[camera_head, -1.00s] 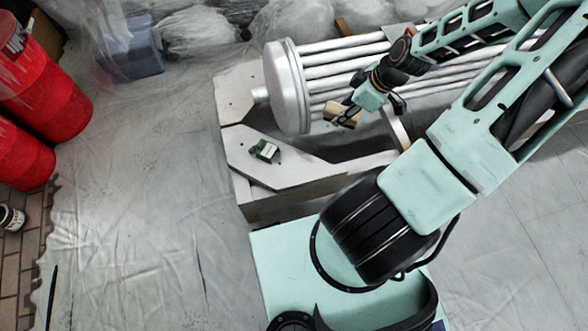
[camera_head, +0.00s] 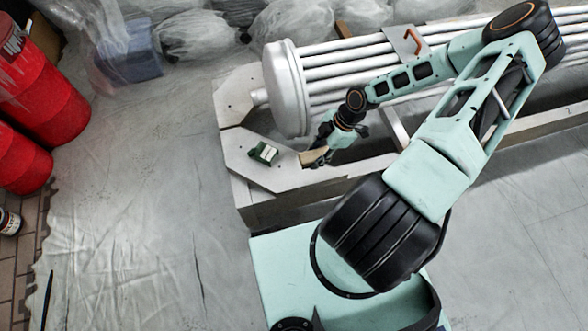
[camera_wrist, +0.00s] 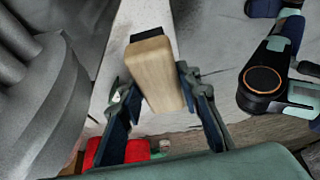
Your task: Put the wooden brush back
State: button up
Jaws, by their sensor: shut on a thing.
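The wooden brush (camera_wrist: 156,72) is a pale wooden block with a dark end. My gripper (camera_wrist: 158,92) is shut on it, with one finger along each side. In the head view the brush (camera_head: 313,158) is at the right end of the near pale plate, beside the silver tube bundle. My gripper (camera_head: 322,156) is there too, and my wrist partly hides it. I cannot tell whether the brush touches the plate. A small dark green and white item (camera_head: 263,153) lies on the plate, left of the brush.
The silver tube bundle (camera_head: 290,90) with its round end cap lies just behind my gripper. The pale plate (camera_head: 262,174) is bare around the green item. Red drums (camera_head: 45,90) stand far left. Sheeted floor (camera_head: 150,190) is open to the left. A red object (camera_wrist: 120,150) shows low in the wrist view.

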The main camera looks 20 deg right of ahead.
jog(key=a+f, duration=0.2)
jog(key=w+a+f+b, duration=0.1)
jog(key=f, duration=0.1)
jog(key=w+a+f+b, duration=0.1)
jog(key=a+f, duration=0.1)
jog(key=shift+a, duration=0.35)
jog(key=shift+w+a+f+b, duration=0.15)
jog(key=shift+f+b, duration=0.15)
jog(key=shift+f, duration=0.65)
jog(key=shift+a+f+b, duration=0.1)
jog(key=shift+f+b, duration=0.15)
jog(key=shift+f, duration=0.65)
jog(key=shift+f, duration=0.2)
jog(key=o, duration=1.1)
jog(key=shift+r, duration=0.15)
jog(key=p+v, duration=0.3)
jog(key=v, duration=0.9)
jog(key=shift+r, duration=0.1)
